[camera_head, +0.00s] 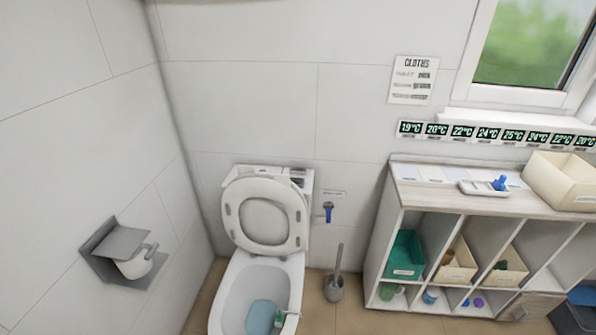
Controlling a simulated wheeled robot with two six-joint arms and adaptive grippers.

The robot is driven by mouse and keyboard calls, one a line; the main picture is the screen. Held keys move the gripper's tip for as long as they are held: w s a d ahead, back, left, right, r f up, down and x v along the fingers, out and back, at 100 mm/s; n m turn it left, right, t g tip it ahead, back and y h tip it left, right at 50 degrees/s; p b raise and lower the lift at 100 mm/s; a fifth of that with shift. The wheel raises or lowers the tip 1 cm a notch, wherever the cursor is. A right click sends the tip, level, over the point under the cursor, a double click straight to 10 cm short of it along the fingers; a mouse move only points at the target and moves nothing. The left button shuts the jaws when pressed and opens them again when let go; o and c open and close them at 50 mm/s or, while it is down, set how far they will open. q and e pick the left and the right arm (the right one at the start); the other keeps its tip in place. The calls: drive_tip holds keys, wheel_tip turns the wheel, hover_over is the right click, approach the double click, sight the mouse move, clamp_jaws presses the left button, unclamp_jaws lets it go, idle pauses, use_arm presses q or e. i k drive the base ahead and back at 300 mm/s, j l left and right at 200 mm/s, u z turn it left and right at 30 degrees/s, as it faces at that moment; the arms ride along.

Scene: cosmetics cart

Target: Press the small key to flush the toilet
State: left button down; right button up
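The toilet (221,315) stands against the back wall with its seat and lid (264,213) raised. The white tank (306,178) shows behind the lid. On the right of the tank top are small flush keys (297,177), partly hidden by the raised lid; I cannot clearly tell the small key from the large one. Blue water (261,313) lies in the bowl, and a green item (279,318) hangs inside its right side. Neither of my grippers is in view.
A blue valve (328,211) is on the wall right of the tank. A toilet brush (334,286) stands on the floor beside the toilet. A paper holder (125,254) is on the left wall. A shelf unit (440,208) with bins fills the right side.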

sight(293, 170)
drive_tip(key=i+l+u, duration=0.1)
drive_tip(key=i+l, duration=1.35)
drive_tip(key=l, duration=0.15)
